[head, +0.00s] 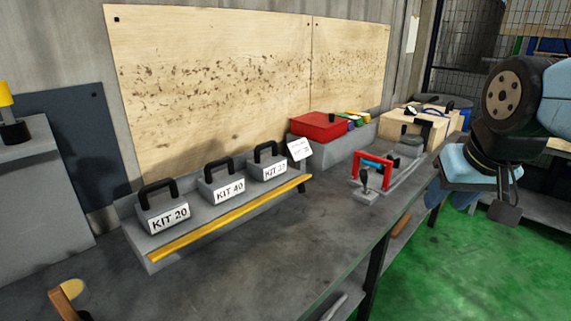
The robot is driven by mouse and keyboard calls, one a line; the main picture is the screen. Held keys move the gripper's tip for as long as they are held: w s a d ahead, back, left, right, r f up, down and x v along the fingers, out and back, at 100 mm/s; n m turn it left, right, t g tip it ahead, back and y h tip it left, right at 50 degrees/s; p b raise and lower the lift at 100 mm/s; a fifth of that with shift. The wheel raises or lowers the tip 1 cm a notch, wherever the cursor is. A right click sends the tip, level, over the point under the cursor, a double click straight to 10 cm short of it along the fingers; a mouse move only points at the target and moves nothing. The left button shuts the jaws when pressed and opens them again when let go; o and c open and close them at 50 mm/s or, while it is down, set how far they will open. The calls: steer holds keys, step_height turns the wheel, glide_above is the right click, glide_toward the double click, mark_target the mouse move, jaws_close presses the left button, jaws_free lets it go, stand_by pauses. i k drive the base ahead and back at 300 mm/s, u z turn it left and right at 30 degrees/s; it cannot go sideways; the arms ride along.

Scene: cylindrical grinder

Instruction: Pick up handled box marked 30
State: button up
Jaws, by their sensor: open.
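Three grey handled boxes with black handles stand in a row on a grey stepped rack (130,207) on the bench. The left box (165,214) is labelled KIT 20 and the middle box (228,186) KIT 40. The right box (267,167) has a KIT label whose number is hard to read. No label reads clearly as 30. All three sit upright and apart from each other. My gripper (471,204) is open at the right of the head view, pointing down beyond the bench's front edge, well away from the boxes. It appears empty.
A yellow strip (230,219) runs along the rack's front edge. A small white card (300,149) stands by the right box. A red box (319,125), a red-and-blue framed item (374,168) and a wooden crate (418,122) stand further right. The bench front (270,255) is mostly clear.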

mark_target(263, 168)
steer(key=z, duration=0.2)
steer(key=i, duration=1.05)
steer(key=u, duration=1.2)
steer(key=k, duration=0.9)
steer(key=u, duration=0.15)
steer(key=i, duration=0.85)
steer(key=z, duration=0.05)
